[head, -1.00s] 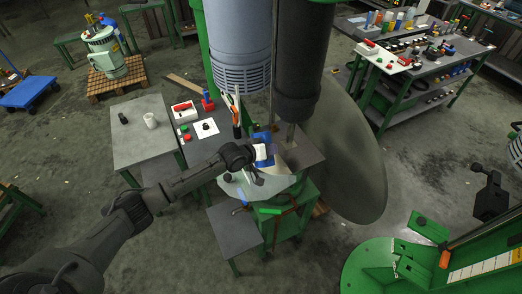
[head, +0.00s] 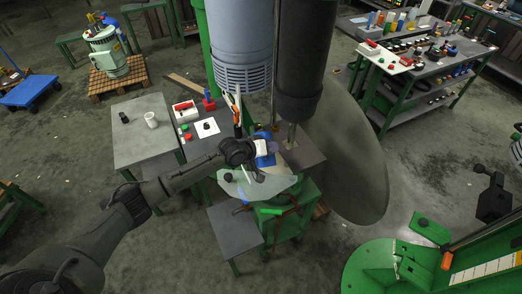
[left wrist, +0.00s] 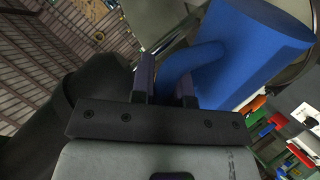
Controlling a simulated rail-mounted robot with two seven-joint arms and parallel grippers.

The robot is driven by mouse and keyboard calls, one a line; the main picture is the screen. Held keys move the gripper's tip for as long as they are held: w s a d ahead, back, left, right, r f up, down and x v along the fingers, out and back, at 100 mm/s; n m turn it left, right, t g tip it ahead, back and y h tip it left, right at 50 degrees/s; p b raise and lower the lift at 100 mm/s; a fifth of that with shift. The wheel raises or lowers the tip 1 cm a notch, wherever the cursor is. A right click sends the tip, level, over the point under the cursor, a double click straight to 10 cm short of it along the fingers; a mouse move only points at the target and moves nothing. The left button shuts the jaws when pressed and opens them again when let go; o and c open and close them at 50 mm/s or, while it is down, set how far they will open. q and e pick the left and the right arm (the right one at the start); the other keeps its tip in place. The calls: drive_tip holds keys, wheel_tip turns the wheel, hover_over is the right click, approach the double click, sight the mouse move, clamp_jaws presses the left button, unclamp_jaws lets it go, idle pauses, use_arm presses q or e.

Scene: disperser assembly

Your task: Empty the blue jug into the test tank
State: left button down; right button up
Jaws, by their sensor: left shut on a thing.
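The blue jug (head: 266,160) is at the disperser stand, near the middle of the head view, partly hidden by my left wrist. My left gripper (head: 258,148) is beside it. In the left wrist view the jug (left wrist: 262,48) fills the upper right. Its curved handle (left wrist: 187,66) lies between the two fingers of my gripper (left wrist: 168,80), which is shut on it. I cannot tell its exact tilt or see its contents. A curved metal rim shows behind the jug in the left wrist view; I cannot tell whether it is the test tank. My right gripper is not in view.
The disperser's grey motor housing (head: 240,45) and black column (head: 304,60) stand close behind the jug. A light grey plate (head: 275,187) lies below my wrist. A side table (head: 140,140) with a white cup (head: 151,119) is at the left.

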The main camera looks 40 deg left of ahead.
use_arm(q)
drive_tip(key=shift+w+a+r, duration=0.1)
drive_tip(key=shift+w+r, duration=0.05)
drive_tip(key=shift+r, duration=0.1)
drive_tip(key=shift+r, duration=0.1)
drive_tip(key=shift+r, duration=0.1)
idle(0.3)
drive_tip(key=shift+w+a+r+n+g+h, duration=0.2)
drive_tip(key=shift+a+r+n+g+h, duration=0.1)
drive_tip(key=shift+r+n+h, duration=0.1)
idle(0.5)
idle(0.7)
drive_tip(key=shift+r+b, duration=0.1)
drive_tip(key=shift+b, duration=0.2)
idle(0.7)
drive_tip(key=shift+w, duration=0.1)
idle(0.4)
